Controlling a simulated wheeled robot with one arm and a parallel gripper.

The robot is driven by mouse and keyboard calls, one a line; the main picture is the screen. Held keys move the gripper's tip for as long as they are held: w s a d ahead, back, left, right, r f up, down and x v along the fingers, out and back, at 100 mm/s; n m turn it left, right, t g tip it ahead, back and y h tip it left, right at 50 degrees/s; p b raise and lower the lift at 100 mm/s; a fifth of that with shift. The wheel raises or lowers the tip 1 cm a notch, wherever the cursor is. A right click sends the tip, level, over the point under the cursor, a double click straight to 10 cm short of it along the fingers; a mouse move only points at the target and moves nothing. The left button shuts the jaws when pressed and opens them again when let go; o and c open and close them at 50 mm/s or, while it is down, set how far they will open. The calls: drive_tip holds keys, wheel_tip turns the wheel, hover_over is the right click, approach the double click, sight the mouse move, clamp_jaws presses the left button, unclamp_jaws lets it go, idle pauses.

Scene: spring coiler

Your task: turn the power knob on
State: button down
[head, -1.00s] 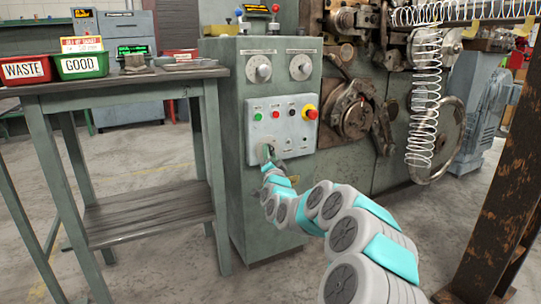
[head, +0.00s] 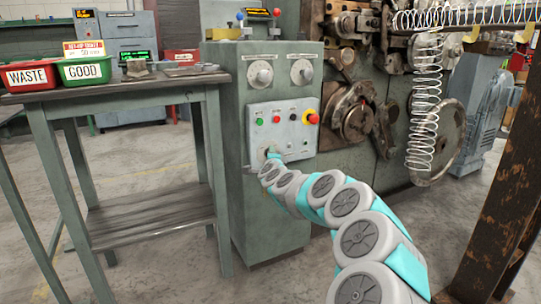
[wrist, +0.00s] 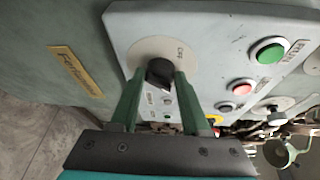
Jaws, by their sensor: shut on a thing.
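The power knob (wrist: 160,72) is a dark knob on a round pale plate (wrist: 178,50) at the lower left of the light grey control panel. Lettering that looks like OFF shows on the plate, turned sideways in the wrist view. My gripper (wrist: 157,79) is shut on the knob, one green finger on each side. In the head view my gripper (head: 271,156) is at the lower left of the panel (head: 263,134) and hides the knob. I cannot tell the knob's exact angle.
Green (wrist: 269,52) and red (wrist: 240,88) buttons sit near my gripper. A red emergency button (head: 313,118) stands out at the panel's right. Two dials (head: 260,74) are above. A workbench (head: 130,86) with bins stands left; a rusty post (head: 505,175) stands right.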

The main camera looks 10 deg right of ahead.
drive_tip(key=shift+d+m, duration=0.1)
drive_tip(key=shift+m, duration=0.3)
drive_tip(key=shift+c, duration=2)
unclamp_jaws()
drive_tip(key=shift+s, duration=0.1)
drive_tip(key=s+r, duration=0.1)
drive_tip(key=s, duration=0.6)
drive_tip(key=shift+s+a+p, duration=0.25)
drive_tip(key=shift+a+p, duration=0.05)
